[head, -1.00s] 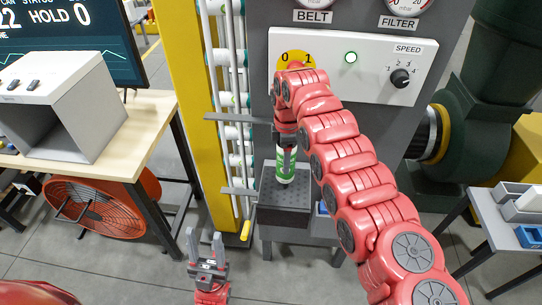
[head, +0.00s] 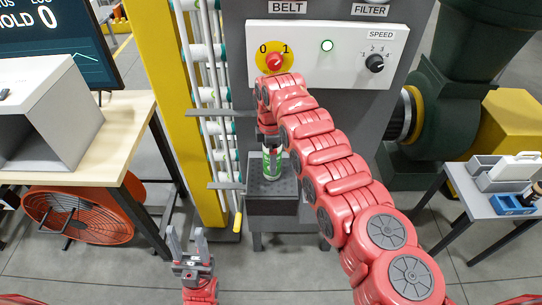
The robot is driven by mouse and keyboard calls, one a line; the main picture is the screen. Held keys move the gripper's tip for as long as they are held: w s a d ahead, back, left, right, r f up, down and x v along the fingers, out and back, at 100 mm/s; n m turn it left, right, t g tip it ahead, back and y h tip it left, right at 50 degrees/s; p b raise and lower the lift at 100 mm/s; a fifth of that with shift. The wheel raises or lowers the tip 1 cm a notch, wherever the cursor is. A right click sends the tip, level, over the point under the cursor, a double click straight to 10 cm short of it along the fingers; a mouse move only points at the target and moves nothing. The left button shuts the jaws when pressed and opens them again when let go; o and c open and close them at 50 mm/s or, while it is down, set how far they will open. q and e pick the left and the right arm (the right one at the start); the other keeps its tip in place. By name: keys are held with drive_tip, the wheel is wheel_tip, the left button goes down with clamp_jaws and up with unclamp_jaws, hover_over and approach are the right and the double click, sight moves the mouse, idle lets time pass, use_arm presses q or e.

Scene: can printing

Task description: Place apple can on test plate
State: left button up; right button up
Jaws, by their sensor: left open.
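The green and white can (head: 271,164) is upright at the machine's front, over a dark perforated plate (head: 287,193) on a grey stand. I cannot tell whether its base touches the plate. The print on the can is too small to read. My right gripper (head: 271,147) points down at the can's top with its fingers around the upper part, partly hidden by the wrist; it looks shut on the can. My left gripper (head: 186,242) is open and empty at the lower left, fingers pointing up, apart from the can and plate.
A control panel (head: 327,60) with a red knob (head: 275,62) stands just behind my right wrist. White tubes (head: 205,90) and a yellow post (head: 170,100) are to the left. A wooden table (head: 115,150) and orange fan (head: 80,215) stand further left. A side table (head: 480,207) holds bins at right.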

drive_tip(key=shift+r, duration=0.1)
wheel_tip(320, 180, up, 7)
drive_tip(key=b, duration=0.3)
drive_tip(key=shift+w+b, duration=0.1)
drive_tip(key=shift+b, duration=0.2)
wheel_tip(320, 180, up, 4)
drive_tip(key=p, duration=0.3)
drive_tip(key=shift+d, duration=0.15)
drive_tip(key=shift+r+p, duration=0.45)
drive_tip(key=shift+r, duration=0.05)
